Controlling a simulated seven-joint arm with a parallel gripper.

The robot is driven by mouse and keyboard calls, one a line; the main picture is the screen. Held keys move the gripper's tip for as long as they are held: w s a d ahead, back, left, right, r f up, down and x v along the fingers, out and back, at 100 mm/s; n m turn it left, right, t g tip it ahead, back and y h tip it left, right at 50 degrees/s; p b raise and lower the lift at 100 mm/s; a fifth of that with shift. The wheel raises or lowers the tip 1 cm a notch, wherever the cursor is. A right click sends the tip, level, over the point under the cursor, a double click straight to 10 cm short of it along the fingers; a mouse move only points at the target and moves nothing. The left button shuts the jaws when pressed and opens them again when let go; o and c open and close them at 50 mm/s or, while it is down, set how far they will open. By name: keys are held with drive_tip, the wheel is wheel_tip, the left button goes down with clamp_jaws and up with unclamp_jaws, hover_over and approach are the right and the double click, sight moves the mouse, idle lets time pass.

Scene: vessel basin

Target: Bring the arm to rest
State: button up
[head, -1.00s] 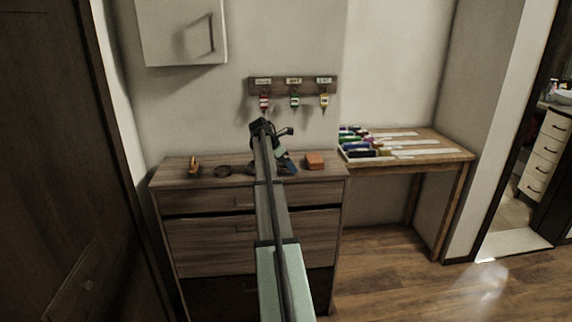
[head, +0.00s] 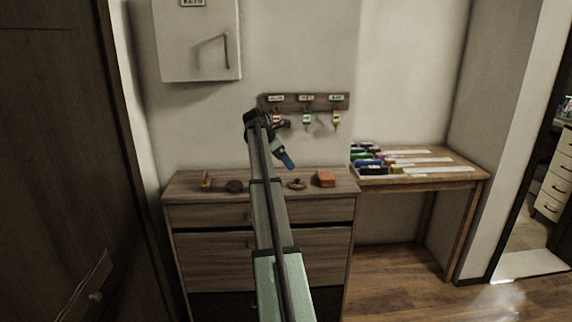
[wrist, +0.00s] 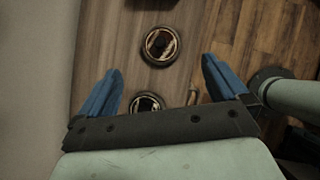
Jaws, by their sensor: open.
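My gripper (head: 287,163) is in the air above the wooden chest of drawers (head: 210,215), in front of the wall. In the head view it points down and slightly right, and its blue fingertips show at the end. In the wrist view the two blue fingers of my gripper (wrist: 160,85) stand wide apart with nothing between them. Below them is the wooden chest top (wrist: 120,30), with a round dark object (wrist: 160,45) and a second round object (wrist: 146,104), partly hidden by the gripper.
Two small round things (head: 235,186) (head: 297,184), an orange block (head: 326,178) and a small brown item (head: 206,181) lie on the chest. A key rack (head: 305,102) and a wall cabinet (head: 197,45) hang behind. A side table (head: 440,170) holds colourful items at right.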

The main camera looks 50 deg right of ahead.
idle(0.6)
